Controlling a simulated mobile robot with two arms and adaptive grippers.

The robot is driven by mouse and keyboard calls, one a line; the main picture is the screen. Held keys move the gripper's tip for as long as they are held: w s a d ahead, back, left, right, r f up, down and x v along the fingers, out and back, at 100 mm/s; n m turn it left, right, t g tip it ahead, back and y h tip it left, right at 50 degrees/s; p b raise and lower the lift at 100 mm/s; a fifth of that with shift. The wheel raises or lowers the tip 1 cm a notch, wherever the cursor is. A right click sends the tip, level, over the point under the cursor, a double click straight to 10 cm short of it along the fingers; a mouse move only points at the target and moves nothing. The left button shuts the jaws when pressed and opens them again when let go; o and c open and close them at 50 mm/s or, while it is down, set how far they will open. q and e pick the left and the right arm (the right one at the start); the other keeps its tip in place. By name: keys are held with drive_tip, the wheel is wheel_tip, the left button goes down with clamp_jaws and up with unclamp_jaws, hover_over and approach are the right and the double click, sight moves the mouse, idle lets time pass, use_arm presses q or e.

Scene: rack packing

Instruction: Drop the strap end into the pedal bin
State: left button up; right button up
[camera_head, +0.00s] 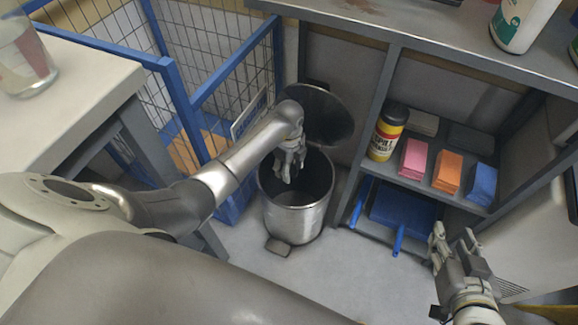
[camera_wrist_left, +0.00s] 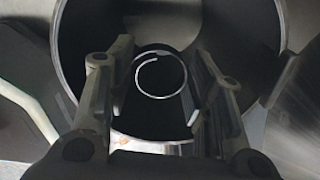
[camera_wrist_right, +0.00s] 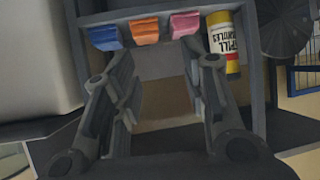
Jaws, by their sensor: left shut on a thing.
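The pedal bin (camera_head: 293,222) is a round metal bin on the floor. Its dark lid (camera_head: 325,118) is tipped up at the back, so the mouth is open. My left gripper (camera_head: 289,178) points down into the mouth. In the left wrist view the bin's rim (camera_wrist_left: 62,60) surrounds my left gripper (camera_wrist_left: 160,85). In the head view the strap end cannot be made out. My right gripper (camera_head: 455,240) is open and empty, low at the right.
A grey shelf unit (camera_head: 375,115) stands right of the bin, holding a yellow spill bottle (camera_head: 386,138), pink, orange and blue packs. A blue dustpan (camera_head: 400,210) lies below. A blue-framed wire cage (camera_head: 205,95) stands left of the bin. Floor in front is clear.

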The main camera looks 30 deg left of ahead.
use_arm(q)
drive_tip(key=shift+f, duration=0.1)
use_arm(e)
drive_tip(key=shift+w+a+r+t, duration=0.15)
drive_tip(key=shift+w+r+t, duration=0.2)
drive_tip(key=shift+r, duration=0.1)
use_arm(q)
drive_tip(key=o, duration=0.8)
drive_tip(key=shift+c, duration=0.2)
